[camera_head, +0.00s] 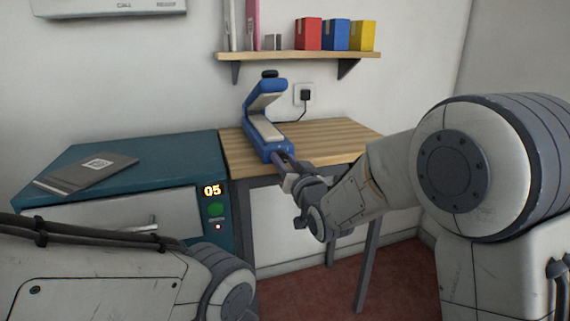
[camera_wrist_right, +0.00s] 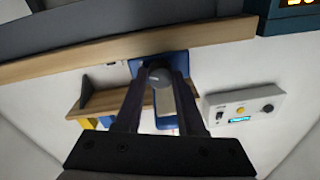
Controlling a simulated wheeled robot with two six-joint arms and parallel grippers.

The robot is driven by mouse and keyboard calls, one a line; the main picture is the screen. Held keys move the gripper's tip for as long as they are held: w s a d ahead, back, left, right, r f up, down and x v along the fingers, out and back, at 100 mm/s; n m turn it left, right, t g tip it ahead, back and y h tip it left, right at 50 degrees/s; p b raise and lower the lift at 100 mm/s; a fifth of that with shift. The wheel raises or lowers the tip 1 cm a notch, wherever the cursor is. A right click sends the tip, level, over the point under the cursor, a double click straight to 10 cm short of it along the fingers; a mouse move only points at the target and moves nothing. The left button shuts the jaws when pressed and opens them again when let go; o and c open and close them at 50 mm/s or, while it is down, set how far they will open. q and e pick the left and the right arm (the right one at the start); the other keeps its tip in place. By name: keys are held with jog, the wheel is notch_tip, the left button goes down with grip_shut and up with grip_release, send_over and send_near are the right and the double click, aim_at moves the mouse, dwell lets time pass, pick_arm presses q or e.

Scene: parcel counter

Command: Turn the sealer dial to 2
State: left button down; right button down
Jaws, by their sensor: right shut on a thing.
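The blue sealer (camera_head: 270,149) stands on the wooden table top with its upper arm raised over a pale bed. It also shows behind the fingers in the right wrist view (camera_wrist_right: 165,122). My right gripper (camera_head: 281,157) is at the sealer's front face. In the wrist view its two fingers (camera_wrist_right: 159,80) are closed on the round grey dial (camera_wrist_right: 160,75). The dial's marks and setting cannot be read, and in the head view the gripper covers it. My left arm enters at the lower left, with its gripper out of view.
A teal cabinet (camera_head: 150,154) with an "05" display (camera_head: 211,190) and a flat grey parcel (camera_head: 85,174) stands left. A shelf (camera_head: 300,56) with coloured boxes hangs behind. A socket with a plug (camera_head: 304,95) is behind the sealer. The table's right side is clear.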

dwell(0.3)
jog(key=c, duration=0.5)
grip_release()
jog(key=shift+s, duration=0.1)
jog(key=p+v, duration=0.1)
jog(key=v, duration=0.9)
jog(key=shift+s+d, duration=0.1)
jog(key=shift+s, duration=0.05)
